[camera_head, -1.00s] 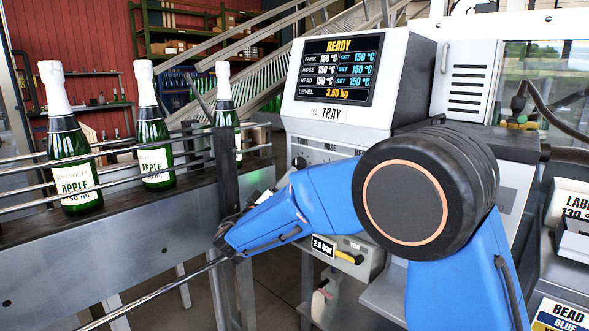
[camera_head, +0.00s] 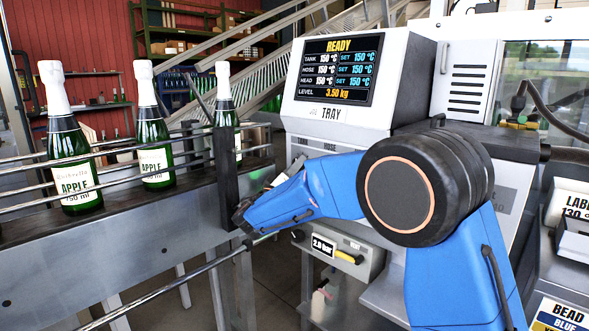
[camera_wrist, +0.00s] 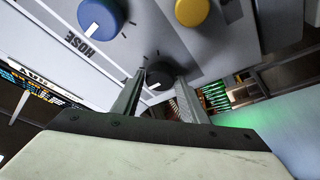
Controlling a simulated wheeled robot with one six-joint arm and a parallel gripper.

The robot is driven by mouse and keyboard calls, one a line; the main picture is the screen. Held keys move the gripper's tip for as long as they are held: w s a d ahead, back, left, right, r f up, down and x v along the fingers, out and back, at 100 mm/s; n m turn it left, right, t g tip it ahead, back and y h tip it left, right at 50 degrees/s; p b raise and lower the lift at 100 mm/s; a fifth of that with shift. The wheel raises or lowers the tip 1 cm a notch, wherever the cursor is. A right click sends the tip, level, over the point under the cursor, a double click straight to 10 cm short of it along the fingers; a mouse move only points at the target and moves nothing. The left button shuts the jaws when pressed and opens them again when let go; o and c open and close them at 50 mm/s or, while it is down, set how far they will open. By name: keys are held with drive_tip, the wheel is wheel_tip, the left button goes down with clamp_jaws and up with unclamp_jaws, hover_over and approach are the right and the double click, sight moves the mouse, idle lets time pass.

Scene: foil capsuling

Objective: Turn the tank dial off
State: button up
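The tank dial is a black round knob (camera_wrist: 158,75) with a white pointer mark, on the grey control panel in the wrist view. My gripper (camera_wrist: 160,80) has its two fingers apart, with the black knob showing between the fingertips. I cannot tell whether the fingers touch it. The TANK label (camera_head: 304,142) shows in the head view, but my arm covers the knobs below it. The display (camera_head: 337,70) reads READY, with TANK at 150 °C and set to 150 °C.
A blue knob (camera_wrist: 102,17) beside the HOSE label (camera_wrist: 77,43) and a yellow knob (camera_wrist: 192,11) sit close by on the panel. Left of the machine, a conveyor rail (camera_head: 110,185) carries green bottles. A valve box (camera_head: 345,257) with a yellow handle is below.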

drive_tip(key=c, duration=0.5)
drive_tip(key=shift+n, duration=0.4)
drive_tip(key=n+g, duration=0.2)
drive_tip(key=n, duration=0.4)
drive_tip(key=n+g, duration=0.3)
drive_tip(key=n, duration=0.4)
drive_tip(key=r+n+g+y, duration=0.1)
drive_tip(key=n+g, duration=0.2)
drive_tip(key=n, duration=0.4)
drive_tip(key=shift+w+a, duration=0.1)
drive_tip(key=shift+a, duration=0.05)
drive_tip(key=shift+n, duration=0.3)
drive_tip(key=o, duration=1.1)
drive_tip(key=shift+c, duration=0.2)
